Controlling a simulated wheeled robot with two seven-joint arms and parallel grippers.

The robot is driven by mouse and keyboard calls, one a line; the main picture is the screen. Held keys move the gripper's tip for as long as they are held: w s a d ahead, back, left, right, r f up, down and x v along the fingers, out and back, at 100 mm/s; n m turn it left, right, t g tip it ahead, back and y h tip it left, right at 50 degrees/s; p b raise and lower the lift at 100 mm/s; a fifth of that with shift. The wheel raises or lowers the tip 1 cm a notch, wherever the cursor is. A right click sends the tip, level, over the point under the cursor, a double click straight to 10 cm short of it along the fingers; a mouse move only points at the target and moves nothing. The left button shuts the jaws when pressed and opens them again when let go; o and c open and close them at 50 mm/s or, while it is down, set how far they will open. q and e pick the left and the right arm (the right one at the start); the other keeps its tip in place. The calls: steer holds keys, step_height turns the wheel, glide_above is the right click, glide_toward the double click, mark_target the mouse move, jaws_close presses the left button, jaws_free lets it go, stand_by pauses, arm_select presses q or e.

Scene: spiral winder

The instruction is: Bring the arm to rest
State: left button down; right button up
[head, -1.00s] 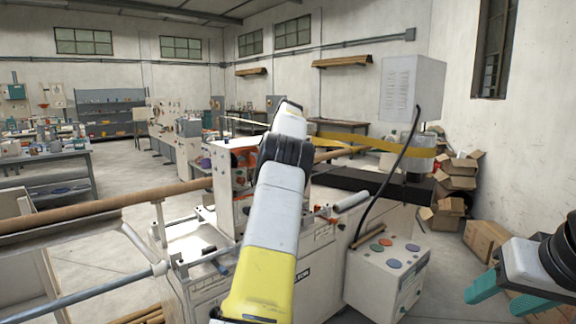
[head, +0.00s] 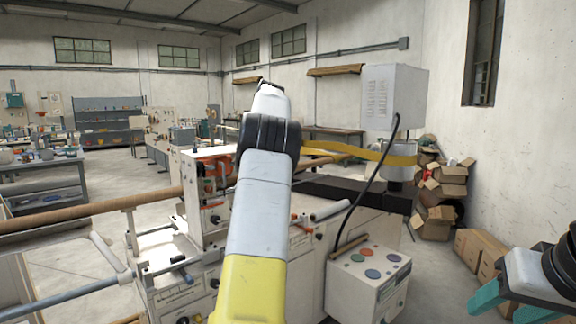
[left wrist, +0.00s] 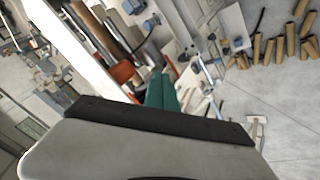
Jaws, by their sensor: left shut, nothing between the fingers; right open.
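My left arm (head: 260,205), white and grey with a yellow section, rises up the middle of the head view in front of the spiral winder (head: 200,230). Its gripper is hidden in that view. In the left wrist view, the teal fingers of my left gripper (left wrist: 163,92) are together and empty, with machine parts behind them. My right gripper (head: 508,306) is at the lower right corner of the head view, its teal fingers apart and nothing between them, over the floor to the right of the control box.
A control box (head: 367,285) with coloured buttons stands at the winder's front. A long brown tube (head: 90,213) extends left. A yellow band (head: 350,152) runs right behind my arm. Cardboard boxes (head: 440,205) lie by the right wall. Several brown tubes (left wrist: 270,48) lie on the floor.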

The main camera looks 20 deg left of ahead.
arm_select(q)
steer(key=s+d+m+t+h, duration=0.2)
steer(key=s+d+m+h, duration=0.5)
steer(key=s+d+m, duration=0.95)
steer(key=s+d+f+m, duration=0.1)
steer(key=s+d+f, duration=0.2)
steer(key=s+d, duration=0.3)
steer(key=s+d+f+m+h, duration=0.1)
steer(key=s+d+f+m, duration=0.1)
steer(key=s+d+f, duration=0.2)
steer(key=s+d+f+m, duration=0.2)
steer(key=s+d+f, duration=0.1)
steer(key=s+d, duration=0.7)
steer(key=shift+s+d+f+t+h, duration=0.2)
steer(key=shift+s+f+t+h, duration=0.1)
steer(key=shift+s, duration=0.6)
